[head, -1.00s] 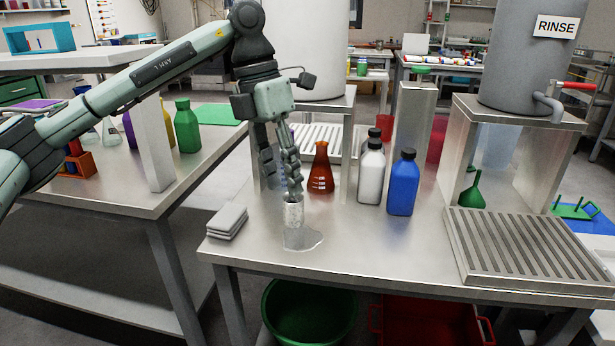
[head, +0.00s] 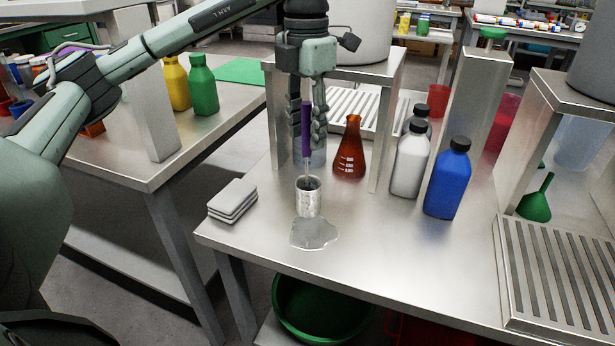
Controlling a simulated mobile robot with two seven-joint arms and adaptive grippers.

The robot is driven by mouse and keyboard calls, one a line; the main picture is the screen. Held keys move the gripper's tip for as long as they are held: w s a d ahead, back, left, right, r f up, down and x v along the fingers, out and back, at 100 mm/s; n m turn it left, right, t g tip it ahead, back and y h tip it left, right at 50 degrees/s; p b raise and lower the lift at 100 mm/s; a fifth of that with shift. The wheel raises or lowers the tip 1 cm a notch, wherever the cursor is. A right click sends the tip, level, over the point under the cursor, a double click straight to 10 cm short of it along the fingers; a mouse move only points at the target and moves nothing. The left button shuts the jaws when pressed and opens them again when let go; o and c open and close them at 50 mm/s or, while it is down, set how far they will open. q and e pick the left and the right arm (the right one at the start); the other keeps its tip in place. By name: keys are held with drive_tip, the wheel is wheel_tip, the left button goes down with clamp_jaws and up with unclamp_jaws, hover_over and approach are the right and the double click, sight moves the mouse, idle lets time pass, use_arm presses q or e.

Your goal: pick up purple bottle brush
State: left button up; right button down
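The purple bottle brush (head: 306,131) stands nearly upright, handle up, with its lower end inside a metal cup (head: 309,200) on the steel table. The cup hides the bristle end. My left gripper (head: 317,138) points down right at the handle, above the cup. The handle shows in front of its grey fingers and overlaps them. I cannot tell whether the fingers are closed on the handle or only beside it. My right gripper is out of view.
A clear puddle (head: 314,232) lies in front of the cup, and stacked grey pads (head: 233,201) lie left of it. An amber flask (head: 350,150), a white bottle (head: 409,160) and a blue bottle (head: 447,180) stand to the right. A steel stand (head: 378,75) rises behind.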

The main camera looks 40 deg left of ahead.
sight(307, 163)
use_arm(q)
drive_tip(key=shift+f, duration=1.15)
clamp_jaws()
drive_tip(key=shift+r, duration=0.1)
